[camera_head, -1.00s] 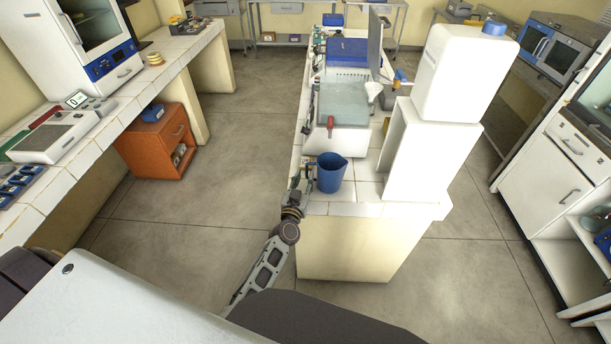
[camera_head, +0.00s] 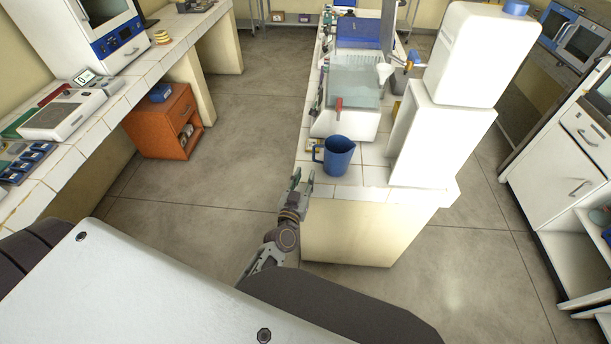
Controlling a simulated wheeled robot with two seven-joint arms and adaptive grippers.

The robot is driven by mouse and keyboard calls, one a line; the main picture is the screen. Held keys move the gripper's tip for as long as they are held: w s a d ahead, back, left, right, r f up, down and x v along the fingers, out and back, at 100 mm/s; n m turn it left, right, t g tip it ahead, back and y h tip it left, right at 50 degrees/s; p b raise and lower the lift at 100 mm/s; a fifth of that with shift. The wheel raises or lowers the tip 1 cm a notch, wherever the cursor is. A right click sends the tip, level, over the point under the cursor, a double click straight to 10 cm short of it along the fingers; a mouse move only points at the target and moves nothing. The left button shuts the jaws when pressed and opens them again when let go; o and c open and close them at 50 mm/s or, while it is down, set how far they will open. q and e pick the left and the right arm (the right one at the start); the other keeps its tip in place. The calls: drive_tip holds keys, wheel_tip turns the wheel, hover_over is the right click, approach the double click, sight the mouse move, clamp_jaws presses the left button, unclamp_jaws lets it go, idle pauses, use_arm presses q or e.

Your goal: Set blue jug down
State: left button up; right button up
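The blue jug (camera_head: 339,158) stands upright on the near end of the white tiled island bench (camera_head: 346,193). Its handle points left. My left gripper (camera_head: 303,178) is at the bench's near left edge, to the left of and nearer than the jug. Its two fingers are spread with a gap between them and nothing in it. It looks apart from the jug and its handle. My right gripper is not in view.
A water bath (camera_head: 352,88) stands behind the jug. A white stand (camera_head: 428,140) bearing a white container (camera_head: 470,58) is right of it. An orange cabinet (camera_head: 158,128) stands under the left bench. The floor (camera_head: 240,130) between the benches is clear.

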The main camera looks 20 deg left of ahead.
use_arm(q)
drive_tip(key=shift+d+r, duration=0.1)
idle(0.8)
drive_tip(key=d+f+m+g+h, duration=0.2)
drive_tip(key=d+f+m+h, duration=0.15)
drive_tip(key=d+f, duration=0.2)
drive_tip(key=s+a+f+g, duration=0.1)
drive_tip(key=s+f+g, duration=0.2)
drive_tip(key=s+f, duration=0.75)
drive_tip(key=s+f+g, duration=0.3)
drive_tip(key=f+g, duration=0.1)
drive_tip(key=f, duration=1.4)
drive_tip(key=s+a+f+g, duration=0.2)
drive_tip(key=s+f, duration=0.4)
drive_tip(key=s, duration=0.5)
drive_tip(key=s+a+f+g+y, duration=0.1)
drive_tip(key=s+a+f+g, duration=0.2)
drive_tip(key=s+f, duration=0.4)
drive_tip(key=s+a+f+g+y, duration=0.1)
drive_tip(key=s+a+f+g, duration=0.2)
drive_tip(key=s+f, duration=0.4)
drive_tip(key=s+a, duration=0.1)
drive_tip(key=s, duration=0.7)
drive_tip(key=shift+s+a, duration=0.3)
